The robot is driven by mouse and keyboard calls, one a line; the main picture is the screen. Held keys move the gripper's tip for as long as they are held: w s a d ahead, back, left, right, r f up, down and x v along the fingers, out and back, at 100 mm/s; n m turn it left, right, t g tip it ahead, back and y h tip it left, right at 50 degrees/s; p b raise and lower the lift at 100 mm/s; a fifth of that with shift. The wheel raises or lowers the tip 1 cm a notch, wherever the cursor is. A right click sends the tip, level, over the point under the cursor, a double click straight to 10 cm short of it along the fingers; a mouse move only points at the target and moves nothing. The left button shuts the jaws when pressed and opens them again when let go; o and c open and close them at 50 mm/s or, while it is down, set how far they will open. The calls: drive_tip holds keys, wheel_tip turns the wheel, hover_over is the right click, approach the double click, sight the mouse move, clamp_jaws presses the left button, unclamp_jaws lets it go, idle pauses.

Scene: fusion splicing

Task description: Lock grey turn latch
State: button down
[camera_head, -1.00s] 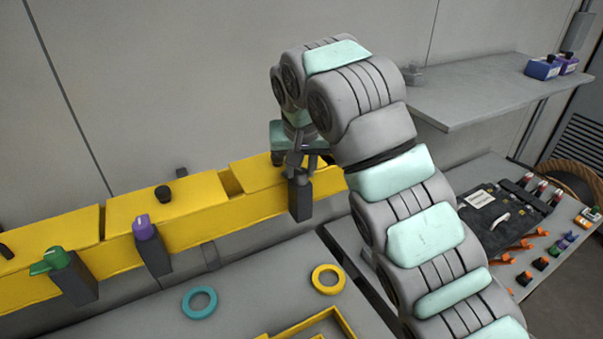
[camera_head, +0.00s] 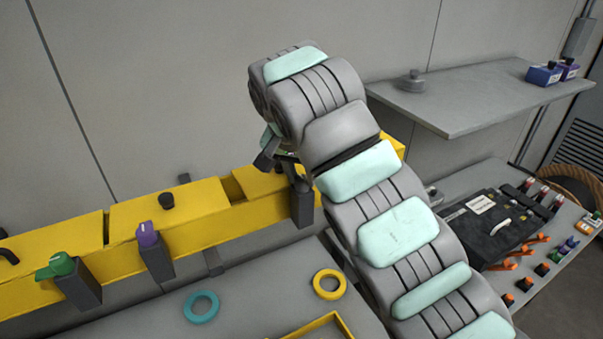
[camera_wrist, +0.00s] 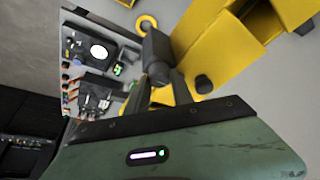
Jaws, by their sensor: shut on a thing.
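The grey turn latch (camera_head: 302,206) is a dark block with a grey knob on the front of the yellow beam, right of the purple and green latches. My gripper (camera_head: 289,163) is at its top, tilted to the left and partly hidden by my arm. In the wrist view, my gripper's two dark fingers (camera_wrist: 162,88) close around the knob of the grey latch (camera_wrist: 155,46). The knob's exact angle is hidden between the fingers.
The purple latch (camera_head: 148,234) and green latch (camera_head: 62,264) stand farther left on the yellow beam (camera_head: 200,232). A teal ring (camera_head: 187,306) and yellow ring (camera_head: 316,285) lie on the grey table. A grey shelf (camera_head: 470,100) is at the back right.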

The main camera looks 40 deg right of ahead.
drive_tip(key=c, duration=1.1)
unclamp_jaws()
drive_tip(key=shift+r, duration=0.1)
